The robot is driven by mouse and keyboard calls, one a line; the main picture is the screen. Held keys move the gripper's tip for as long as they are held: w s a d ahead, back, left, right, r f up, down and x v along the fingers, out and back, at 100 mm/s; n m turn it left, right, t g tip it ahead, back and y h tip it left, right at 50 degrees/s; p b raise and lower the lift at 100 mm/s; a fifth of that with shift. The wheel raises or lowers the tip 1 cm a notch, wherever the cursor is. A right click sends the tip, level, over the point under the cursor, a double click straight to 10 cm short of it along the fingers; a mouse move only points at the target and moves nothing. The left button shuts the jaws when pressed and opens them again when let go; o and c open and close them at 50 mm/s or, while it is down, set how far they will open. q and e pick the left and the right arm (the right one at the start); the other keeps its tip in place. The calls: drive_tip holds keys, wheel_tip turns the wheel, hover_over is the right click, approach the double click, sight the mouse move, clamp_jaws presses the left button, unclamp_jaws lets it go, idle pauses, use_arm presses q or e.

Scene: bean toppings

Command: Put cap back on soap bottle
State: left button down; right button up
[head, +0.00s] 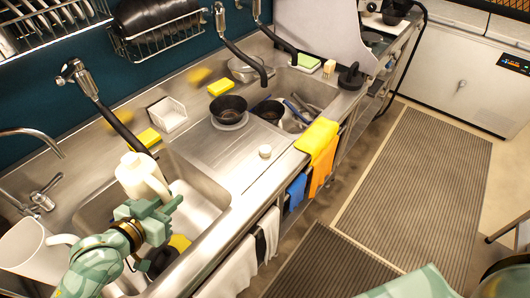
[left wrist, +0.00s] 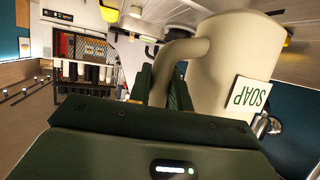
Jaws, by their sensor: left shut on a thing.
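The cream soap bottle (head: 140,176) stands upright at the left sink in the head view. In the left wrist view the bottle (left wrist: 232,62) shows its SOAP label upside down and its side handle. My left gripper (head: 172,205) is at the near side of the bottle, shut on its handle, which passes between the fingers (left wrist: 165,92) in the wrist view. A small white round piece (head: 265,151), which looks like the cap, lies on the steel counter, right of the bottle and apart from it. My right gripper is out of view.
A white pitcher (head: 32,250) stands at the far left. The drainboard (head: 215,155) is mostly clear around the cap. Dark bowls (head: 228,106) and a second sink with utensils lie beyond. Yellow sponges (head: 149,137) sit along the back, and faucets hang over the sinks.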

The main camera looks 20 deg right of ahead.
use_arm(q)
drive_tip(key=r+n+y, duration=0.1)
drive_tip(key=a+r+t+b, duration=0.1)
drive_tip(key=r, duration=0.1)
drive_tip(key=a+r+n+t+y, duration=0.1)
drive_tip(key=shift+w+a+r+n+y, duration=0.25)
drive_tip(key=shift+w+r+n+y, duration=0.05)
drive_tip(key=shift+w, duration=0.05)
drive_tip(key=a+r+n+t+y+b, duration=0.1)
drive_tip(key=a+r+n+y, duration=0.4)
drive_tip(key=a, duration=0.3)
drive_tip(key=shift+s+a+r+y, duration=0.15)
drive_tip(key=shift+s+r+y, duration=0.25)
drive_tip(key=shift+s+y, duration=0.1)
